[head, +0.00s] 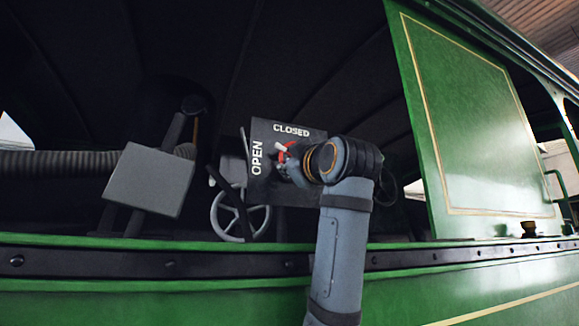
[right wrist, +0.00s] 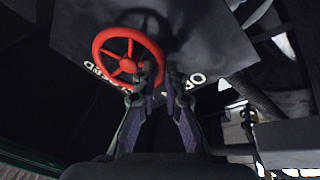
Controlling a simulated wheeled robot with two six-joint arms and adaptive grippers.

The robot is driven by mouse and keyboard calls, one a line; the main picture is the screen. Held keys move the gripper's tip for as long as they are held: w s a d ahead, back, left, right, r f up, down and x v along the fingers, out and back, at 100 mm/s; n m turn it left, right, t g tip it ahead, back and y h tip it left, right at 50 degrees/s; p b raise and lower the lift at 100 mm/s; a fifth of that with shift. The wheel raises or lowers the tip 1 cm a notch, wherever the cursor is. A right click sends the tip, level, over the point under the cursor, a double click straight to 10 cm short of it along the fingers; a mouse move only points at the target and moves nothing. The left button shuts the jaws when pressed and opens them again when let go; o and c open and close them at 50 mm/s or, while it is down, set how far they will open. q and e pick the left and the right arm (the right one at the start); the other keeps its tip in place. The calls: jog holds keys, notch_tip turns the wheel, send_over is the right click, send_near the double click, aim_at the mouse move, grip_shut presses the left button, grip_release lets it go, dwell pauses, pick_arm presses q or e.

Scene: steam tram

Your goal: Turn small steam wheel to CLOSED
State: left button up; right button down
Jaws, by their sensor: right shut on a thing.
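The small red steam wheel (right wrist: 104,45) is mounted on a dark plate (head: 310,192) lettered CLOSED along its top and OPEN down its left side. In the head view a bit of the red wheel (head: 284,153) shows, mostly hidden behind my right gripper (head: 291,167). In the right wrist view my right gripper (right wrist: 160,74) has its fingertips at the wheel's right edge and is shut on its rim, with a narrow gap showing between the fingers. The lettering there appears upside down and partly hidden. A small white piece shows by the wheel in the head view. My left gripper is not in view.
A grey spoked wheel (head: 229,212) stands just left of the plate. A grey box (head: 150,180) and a ribbed hose (head: 60,163) are further left. A green panel (head: 470,120) rises at right.

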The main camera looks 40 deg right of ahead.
aim_at(285, 148)
jog(key=shift+a+r+m, duration=0.1)
jog(key=shift+r+m, duration=0.1)
jog(key=shift+m, duration=0.3)
jog(key=m+h, duration=0.1)
jog(key=m, duration=0.2)
jog(key=r+m+g+h, duration=0.1)
jog(key=m, duration=0.1)
jog(key=a+r+m+h, duration=0.1)
jog(key=m, duration=0.2)
jog(key=shift+w+r+m+g, duration=0.1)
jog(key=shift+r+m+g, duration=0.05)
jog(key=shift+m+g, duration=0.2)
jog(key=shift+d+r+m+g+h, duration=0.1)
jog(key=shift+r+m+g+h, duration=0.2)
jog(key=shift+m, duration=0.7)
jog(key=shift+r+m+g+h, duration=0.15)
jog(key=shift+r+m+g, duration=0.2)
jog(key=shift+m, duration=0.6)
jog(key=shift+d+r+m+g+h, duration=0.1)
jog(key=shift+r+m+g+h, duration=0.2)
jog(key=shift+m, duration=0.7)
jog(key=c, duration=1.7)
grip_release()
jog(key=shift+f, duration=0.1)
